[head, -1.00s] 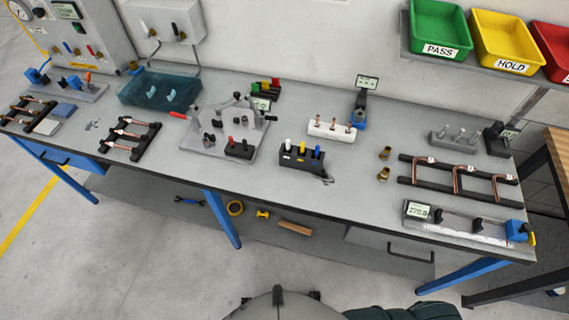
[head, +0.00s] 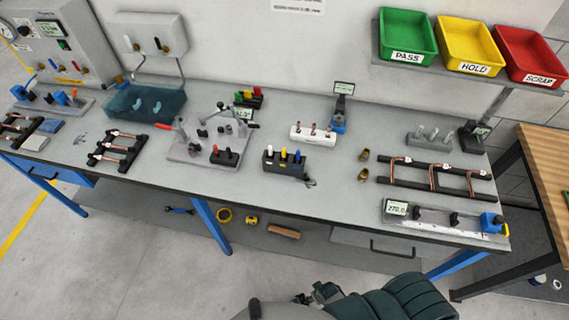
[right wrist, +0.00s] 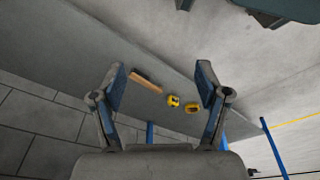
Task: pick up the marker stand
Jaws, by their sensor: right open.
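The marker stand (head: 284,163) is a black block on the front middle of the bench, with white, yellow and blue markers upright in it. A small dark item lies at its right front corner. My right gripper (right wrist: 160,82) is open and empty in the right wrist view, its two fingers spread wide. It faces the bench's lower shelf, and the marker stand is not in that view. In the head view my right arm shows at the bottom, below and in front of the bench, well apart from the stand. My left gripper is not in view.
Behind is a white block with copper pieces (head: 312,133). Brass fittings (head: 364,174) and a copper tube rack (head: 437,178) are to the right. The bench front edge is clear.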

